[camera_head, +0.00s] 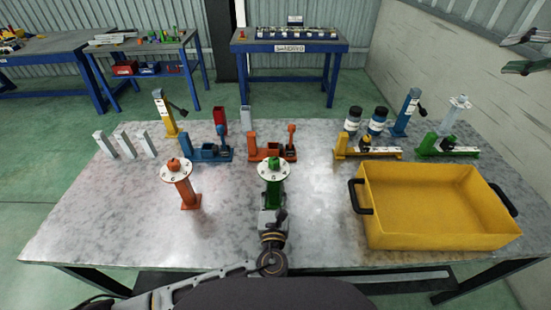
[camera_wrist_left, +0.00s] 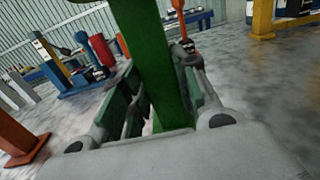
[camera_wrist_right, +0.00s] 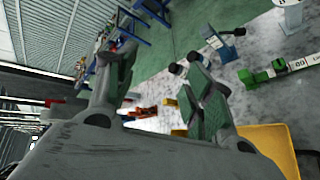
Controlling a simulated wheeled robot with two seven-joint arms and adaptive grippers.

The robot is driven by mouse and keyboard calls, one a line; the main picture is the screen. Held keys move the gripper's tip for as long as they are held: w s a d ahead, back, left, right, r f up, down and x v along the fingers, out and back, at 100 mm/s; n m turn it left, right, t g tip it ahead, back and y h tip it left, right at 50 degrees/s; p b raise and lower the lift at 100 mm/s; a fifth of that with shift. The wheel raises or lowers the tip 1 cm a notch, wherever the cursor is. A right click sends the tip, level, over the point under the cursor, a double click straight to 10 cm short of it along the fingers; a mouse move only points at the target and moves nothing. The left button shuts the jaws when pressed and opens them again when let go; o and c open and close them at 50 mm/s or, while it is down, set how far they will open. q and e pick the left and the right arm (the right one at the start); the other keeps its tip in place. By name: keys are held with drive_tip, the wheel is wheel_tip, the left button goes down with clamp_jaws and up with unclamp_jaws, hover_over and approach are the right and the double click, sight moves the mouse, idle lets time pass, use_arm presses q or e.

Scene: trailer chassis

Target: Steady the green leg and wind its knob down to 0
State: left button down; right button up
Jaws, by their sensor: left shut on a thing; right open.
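The green leg (camera_head: 274,192) stands upright on the table, with a round white dial plate (camera_head: 261,171) and a green knob (camera_head: 274,163) on top. My left gripper (camera_head: 272,212) is shut around the green post from the front, low on it. In the left wrist view the green post (camera_wrist_left: 158,65) runs between the fingers of my left gripper (camera_wrist_left: 155,105). The dial is out of that view, and its digits are too small to read in the head view. My right gripper (camera_head: 527,52) is open and empty, raised at the upper right, far from the green leg.
An orange leg (camera_head: 186,192) with a white dial stands left of the green one. A large yellow bin (camera_head: 440,222) stands on the right. Blue (camera_head: 206,151) and orange (camera_head: 270,147) fixtures sit behind. The table front between the orange leg and the left edge is clear.

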drive_tip(key=w+a+n+y, duration=0.1)
drive_tip(key=a+n, duration=0.1)
drive_tip(key=a, duration=0.4)
drive_tip(key=n+g+h, duration=0.2)
drive_tip(key=n+g, duration=0.8)
drive_tip(key=n, duration=1.2)
hover_over(275, 160)
drive_tip(key=s+d, duration=0.1)
drive_tip(key=d, duration=0.4)
wheel_tip(275, 160, down, 15)
drive_tip(key=shift+s+a+f, duration=0.15)
drive_tip(key=shift+a, duration=0.1)
drive_tip(key=shift+f, duration=0.1)
drive_tip(key=shift+x, duration=5.9)
drive_tip(key=shift+s, duration=0.15)
